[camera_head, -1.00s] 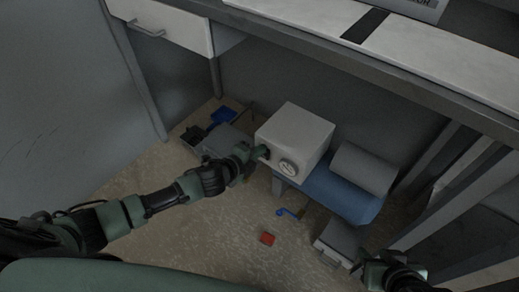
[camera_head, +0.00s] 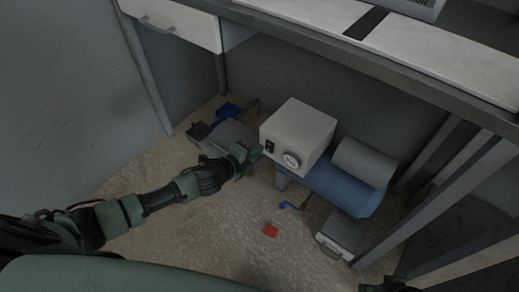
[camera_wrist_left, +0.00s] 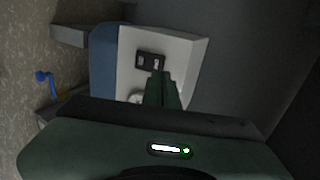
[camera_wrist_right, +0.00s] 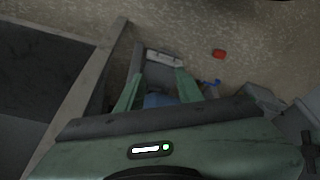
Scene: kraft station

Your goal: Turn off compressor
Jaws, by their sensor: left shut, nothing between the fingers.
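The compressor (camera_head: 301,134) is a pale grey box with a round gauge (camera_head: 291,160) on its front, mounted on a blue tank (camera_head: 335,187) under the workbench. A black switch panel (camera_head: 269,147) is on its front, left of the gauge; it also shows in the left wrist view (camera_wrist_left: 150,60). I cannot tell the switch position. My left gripper (camera_head: 256,152) is shut and empty, its tips just in front of the panel, seemingly apart from it.
The workbench (camera_head: 390,67) overhangs the compressor, with a drawer (camera_head: 172,24) at left. A blue and dark item (camera_head: 228,112) is behind my left gripper.

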